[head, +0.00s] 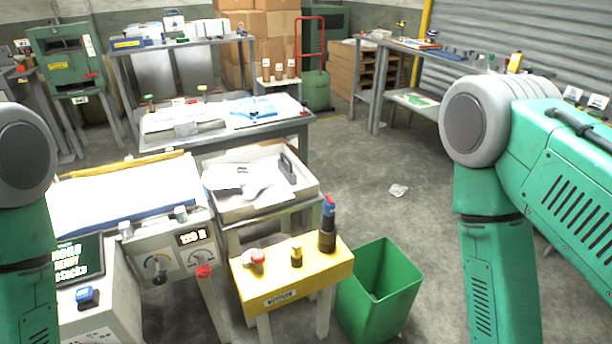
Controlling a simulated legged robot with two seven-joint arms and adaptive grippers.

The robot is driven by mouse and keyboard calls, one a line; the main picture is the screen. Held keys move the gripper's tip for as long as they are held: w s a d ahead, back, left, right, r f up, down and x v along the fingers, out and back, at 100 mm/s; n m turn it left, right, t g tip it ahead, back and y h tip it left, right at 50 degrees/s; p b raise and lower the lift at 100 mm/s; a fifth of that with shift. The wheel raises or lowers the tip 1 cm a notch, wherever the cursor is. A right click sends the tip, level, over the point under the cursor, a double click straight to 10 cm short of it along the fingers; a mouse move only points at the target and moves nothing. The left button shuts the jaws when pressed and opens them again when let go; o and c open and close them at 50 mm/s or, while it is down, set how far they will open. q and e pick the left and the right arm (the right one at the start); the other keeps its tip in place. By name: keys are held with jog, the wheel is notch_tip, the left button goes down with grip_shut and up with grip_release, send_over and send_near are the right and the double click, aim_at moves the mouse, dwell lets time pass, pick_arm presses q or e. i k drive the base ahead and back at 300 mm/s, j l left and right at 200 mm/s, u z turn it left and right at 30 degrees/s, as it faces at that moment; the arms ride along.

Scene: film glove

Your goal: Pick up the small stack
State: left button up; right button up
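My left arm shows at the left edge and my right arm at the right; both run down out of the picture, so neither gripper is in view. I cannot tell for sure which thing is the small stack. A white tray (225,213) in the middle holds flat white and grey pieces (258,187) and a dark-handled item (288,166). On the grey table (215,143) behind it lie pale sheets and blue pieces (254,113).
A machine with a white-blue bed (120,205) stands at left, beside a screen (80,262) with partly hidden text. Open floor (400,225) lies at centre right.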

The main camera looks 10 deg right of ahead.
aim_at(254, 178)
jog(key=i+j+z, duration=0.2)
jog(key=z, duration=0.15)
jog(key=i+j+z, duration=0.55)
jog(key=z, duration=0.15)
